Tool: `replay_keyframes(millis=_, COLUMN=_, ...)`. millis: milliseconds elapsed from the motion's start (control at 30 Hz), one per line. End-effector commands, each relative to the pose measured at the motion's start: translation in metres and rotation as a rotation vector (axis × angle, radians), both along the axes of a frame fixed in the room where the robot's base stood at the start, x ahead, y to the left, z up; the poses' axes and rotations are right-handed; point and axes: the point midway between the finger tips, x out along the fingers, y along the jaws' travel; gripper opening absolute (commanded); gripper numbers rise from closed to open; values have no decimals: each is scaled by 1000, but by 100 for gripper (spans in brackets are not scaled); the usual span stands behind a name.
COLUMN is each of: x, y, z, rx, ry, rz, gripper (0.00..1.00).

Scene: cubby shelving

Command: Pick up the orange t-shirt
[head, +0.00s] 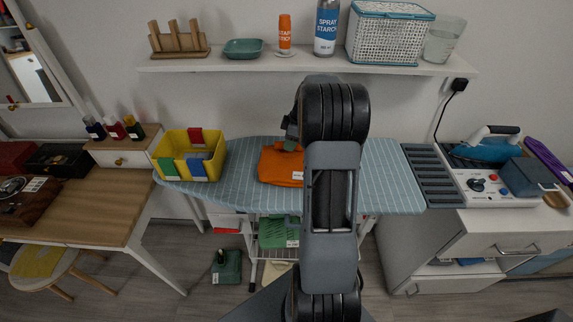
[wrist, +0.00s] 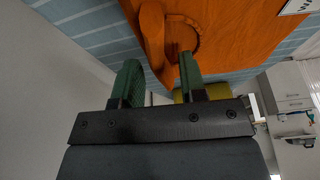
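The orange t-shirt (head: 280,168) lies folded on the blue striped ironing board (head: 235,178), left of my arm. A white label shows at its lower right edge. In the wrist view the shirt (wrist: 235,30) fills the upper middle, with a raised fold near my fingertips. My gripper (wrist: 160,62) has its green fingers apart. The right fingertip overlaps the orange cloth and the left one is beside the fold. I cannot tell whether they touch it. In the head view my forearm hides the shirt's right side and most of my gripper.
A yellow bin (head: 173,142) stands on the board's left end. A shelf (head: 220,63) above holds a spray starch bottle (head: 326,27) and a wicker basket (head: 389,35). An iron (head: 485,145) stands at right. The board right of my arm is clear.

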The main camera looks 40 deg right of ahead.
Motion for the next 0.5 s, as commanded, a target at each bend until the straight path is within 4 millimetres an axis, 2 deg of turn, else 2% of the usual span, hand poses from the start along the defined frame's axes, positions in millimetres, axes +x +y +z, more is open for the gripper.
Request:
replay_keyframes(millis=67, x=0, y=0, z=0, rx=0, ry=0, rz=0, gripper=31)
replay_keyframes(millis=367, x=0, y=0, z=0, rx=-1, ry=-1, rz=0, gripper=2)
replay_keyframes(millis=500, x=0, y=0, z=0, rx=-1, ry=-1, rz=0, gripper=0)
